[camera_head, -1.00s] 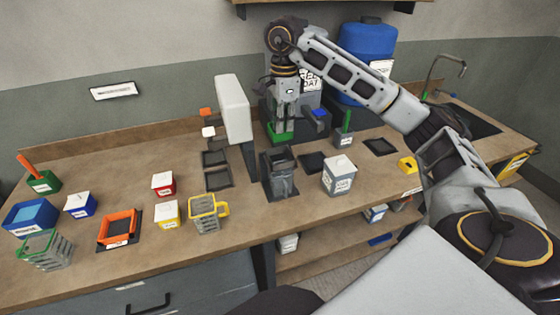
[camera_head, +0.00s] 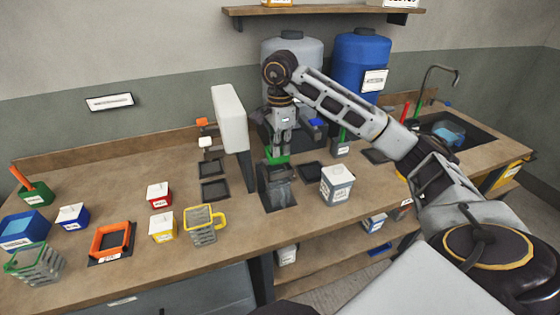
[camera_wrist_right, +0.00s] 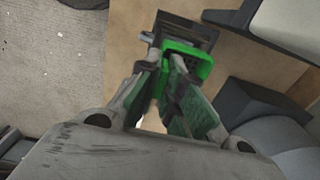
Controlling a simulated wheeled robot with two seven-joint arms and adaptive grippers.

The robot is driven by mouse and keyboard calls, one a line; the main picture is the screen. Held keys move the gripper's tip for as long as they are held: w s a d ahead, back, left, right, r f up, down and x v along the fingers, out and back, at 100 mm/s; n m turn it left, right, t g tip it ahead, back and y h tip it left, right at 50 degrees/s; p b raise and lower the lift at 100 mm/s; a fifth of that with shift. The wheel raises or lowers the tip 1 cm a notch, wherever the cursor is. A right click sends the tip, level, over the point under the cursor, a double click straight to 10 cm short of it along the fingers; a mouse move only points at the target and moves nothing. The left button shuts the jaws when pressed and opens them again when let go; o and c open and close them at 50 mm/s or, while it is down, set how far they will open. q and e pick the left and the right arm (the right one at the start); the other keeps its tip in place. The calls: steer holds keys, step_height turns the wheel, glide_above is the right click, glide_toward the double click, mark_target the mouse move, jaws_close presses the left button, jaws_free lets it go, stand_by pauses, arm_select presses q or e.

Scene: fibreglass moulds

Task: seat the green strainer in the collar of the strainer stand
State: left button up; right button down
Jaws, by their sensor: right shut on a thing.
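My right gripper (camera_head: 279,147) points down and is shut on the green strainer (camera_head: 277,159), of which mainly the bright green upper part shows. The strainer is over the top of the dark grey strainer stand (camera_head: 278,192). I cannot tell whether it sits inside the collar or just above it. In the right wrist view the green strainer (camera_wrist_right: 201,66) is between the fingers (camera_wrist_right: 166,68), with the dark stand (camera_wrist_right: 186,28) just beyond; the fingers hide part of the strainer. My left gripper is not in view.
A tall white block (camera_head: 230,118) stands left of the stand, and a grey lidded box (camera_head: 337,184) stands to its right. A yellow-handled basket (camera_head: 203,226) and a green-rimmed basket (camera_head: 38,266) are on the bench (camera_head: 130,217). Grey and blue drums stand behind.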

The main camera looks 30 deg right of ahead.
mark_target(280, 162)
steer(key=shift+f, duration=0.35)
steer(key=shift+f, duration=0.15)
steer(key=shift+f, duration=1.9)
steer(key=shift+f, duration=0.15)
steer(key=c, duration=1.6)
jaws_free()
steer(key=shift+o, duration=0.2)
